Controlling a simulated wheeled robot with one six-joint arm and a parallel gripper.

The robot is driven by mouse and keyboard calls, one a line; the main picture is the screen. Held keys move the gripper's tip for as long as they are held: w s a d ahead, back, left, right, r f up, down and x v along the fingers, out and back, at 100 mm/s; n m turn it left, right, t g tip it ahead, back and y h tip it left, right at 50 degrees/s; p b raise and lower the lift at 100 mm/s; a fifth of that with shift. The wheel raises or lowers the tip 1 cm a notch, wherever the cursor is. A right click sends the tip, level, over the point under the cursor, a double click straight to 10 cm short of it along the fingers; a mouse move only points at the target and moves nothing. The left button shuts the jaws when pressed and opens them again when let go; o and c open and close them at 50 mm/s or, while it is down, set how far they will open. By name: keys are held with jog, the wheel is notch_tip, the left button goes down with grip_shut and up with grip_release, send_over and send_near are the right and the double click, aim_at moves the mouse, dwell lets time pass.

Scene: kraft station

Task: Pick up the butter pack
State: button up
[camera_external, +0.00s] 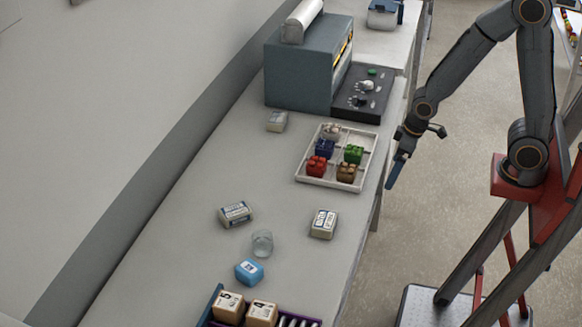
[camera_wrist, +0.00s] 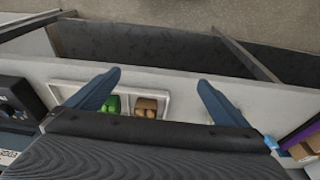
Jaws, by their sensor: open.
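Several small packs lie on the grey counter in the external view; their labels are too small to read, so I cannot tell for sure which is the butter pack. One white pack with a dark label (camera_external: 236,213) lies at the left. Another pale pack (camera_external: 323,223) lies nearer the counter's right edge. A smaller whitish pack (camera_external: 277,121) sits by the grey machine, and a blue pack (camera_external: 249,272) lies nearer the front. My gripper (camera_external: 397,172) hangs beyond the counter's right edge, apart from all packs. In the wrist view its fingers (camera_wrist: 158,78) are spread and empty.
A white divided tray (camera_external: 308,178) holds coloured blocks and stands near the counter edge. A clear glass (camera_external: 262,243) stands between the packs. A purple rack (camera_external: 313,322) with numbered boxes is at the front. The grey machine (camera_external: 300,75) stands at the back.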

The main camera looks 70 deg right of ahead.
jog(key=shift+g, duration=0.7)
jog(key=s, duration=0.2)
jog(key=s+a, duration=0.1)
jog(key=shift+s+a+r, duration=0.1)
jog(key=shift+s+r, duration=0.3)
jog(key=shift+c, duration=1.2)
jog(key=shift+w, duration=0.1)
jog(key=n+t+b, duration=0.1)
jog(key=t+b, duration=0.2)
jog(key=b, duration=0.7)
send_near(277, 118)
jog(key=f, duration=0.1)
jog(key=shift+p+x, duration=1.2)
jog(key=shift+x, duration=2.55)
jog(key=shift+w, duration=0.1)
jog(key=shift+r, duration=0.1)
jog(key=c, duration=1.3)
